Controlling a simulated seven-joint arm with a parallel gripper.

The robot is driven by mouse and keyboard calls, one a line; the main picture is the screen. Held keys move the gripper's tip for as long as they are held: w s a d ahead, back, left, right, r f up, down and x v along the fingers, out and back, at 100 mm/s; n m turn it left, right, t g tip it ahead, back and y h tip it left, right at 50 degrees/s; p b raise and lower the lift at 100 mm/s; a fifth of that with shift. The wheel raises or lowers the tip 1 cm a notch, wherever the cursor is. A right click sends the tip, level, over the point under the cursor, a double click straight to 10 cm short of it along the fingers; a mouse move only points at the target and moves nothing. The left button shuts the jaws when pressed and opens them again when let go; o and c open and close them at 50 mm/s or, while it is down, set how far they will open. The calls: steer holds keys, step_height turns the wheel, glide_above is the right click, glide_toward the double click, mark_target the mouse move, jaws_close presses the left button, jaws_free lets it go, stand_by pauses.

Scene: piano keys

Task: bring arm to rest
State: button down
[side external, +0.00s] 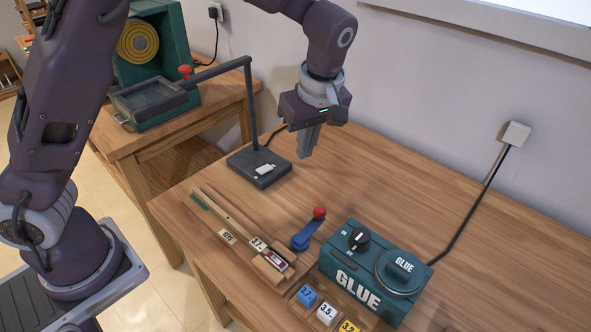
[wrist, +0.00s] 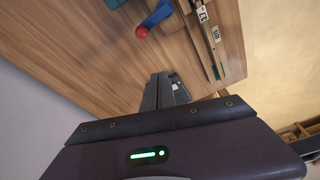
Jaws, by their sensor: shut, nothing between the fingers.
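My gripper (side external: 306,152) hangs above the back of the wooden table in the side external view, pointing down. Its fingers are shut and hold nothing, and they are apart from the tabletop. In the wrist view the shut fingers (wrist: 165,88) show at the middle, over the wood. The dark lamp base (side external: 258,167) stands on the table to the left of my gripper, with a small white piece on it. In the wrist view the fingers hide part of this area.
A green GLUE machine (side external: 372,272) stands at the front right, beside a blue lever with a red knob (side external: 319,213). A long wooden rail (side external: 228,211) and numbered blocks (side external: 326,312) lie in front. A green machine (side external: 150,60) stands on another table. The right rear tabletop is clear.

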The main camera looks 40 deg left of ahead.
steer(key=s+a+r+m+t+h, duration=0.1)
steer(key=s+a+r+m+h, duration=0.1)
steer(key=s+r+m, duration=0.35)
steer(key=s+a+r+m+t+h, duration=0.1)
steer(key=s+a+r+m, duration=0.15)
steer(key=s+r, duration=0.5)
steer(key=s+a+f+m+t, duration=0.1)
steer(key=s+m, duration=0.5)
steer(key=s, duration=0.7)
steer(key=shift+a+f+t, duration=0.2)
steer(key=shift+f+t, duration=0.1)
steer(key=shift+t, duration=0.6)
steer(key=shift+s, duration=0.1)
